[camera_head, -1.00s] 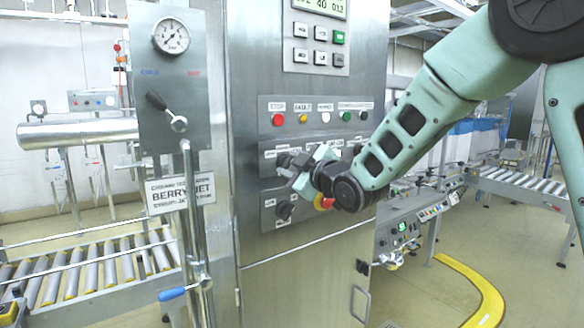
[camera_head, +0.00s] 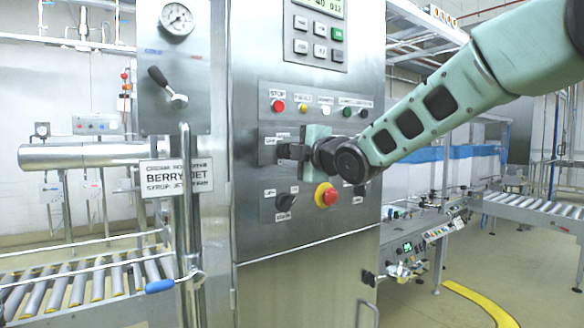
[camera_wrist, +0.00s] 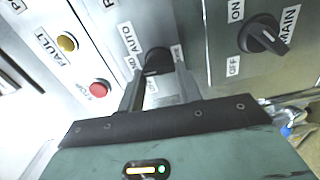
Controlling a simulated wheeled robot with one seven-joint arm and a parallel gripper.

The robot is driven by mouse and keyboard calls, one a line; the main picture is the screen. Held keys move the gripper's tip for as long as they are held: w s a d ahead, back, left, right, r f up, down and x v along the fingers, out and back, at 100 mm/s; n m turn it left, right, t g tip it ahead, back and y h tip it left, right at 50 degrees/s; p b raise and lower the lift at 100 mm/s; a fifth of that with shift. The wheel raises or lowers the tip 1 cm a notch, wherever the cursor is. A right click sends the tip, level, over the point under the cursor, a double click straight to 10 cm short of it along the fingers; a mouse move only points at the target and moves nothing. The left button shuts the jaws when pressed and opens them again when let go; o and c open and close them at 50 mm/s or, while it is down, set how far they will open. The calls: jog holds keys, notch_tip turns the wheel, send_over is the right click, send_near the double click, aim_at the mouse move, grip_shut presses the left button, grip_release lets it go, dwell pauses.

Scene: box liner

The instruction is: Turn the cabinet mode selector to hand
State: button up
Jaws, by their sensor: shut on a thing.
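The mode selector (camera_wrist: 157,58) is a dark knob on a grey panel plate in the wrist view. A label reading AUTO (camera_wrist: 128,38) and one ending in "ND", partly hidden, are beside it. My gripper (camera_wrist: 160,70) is shut on this knob, one finger on each side. Which way the knob points cannot be told, as the fingers cover much of it. In the head view my gripper (camera_head: 290,152) is at the cabinet's middle row and hides the knob.
A MAIN on/off selector (camera_wrist: 262,36) is to the right in the wrist view. A red stop button (camera_head: 278,106) and lamps sit above my gripper. A red emergency button (camera_head: 326,195) and black selector (camera_head: 286,202) are close below. A lever (camera_head: 168,84) stands left.

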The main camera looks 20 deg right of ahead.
jog(key=shift+n+b, duration=0.35)
jog(key=shift+n, duration=0.05)
jog(key=o, duration=1)
jog(key=p+v, duration=0.5)
jog(key=v, duration=1.2)
jog(key=shift+s, duration=0.15)
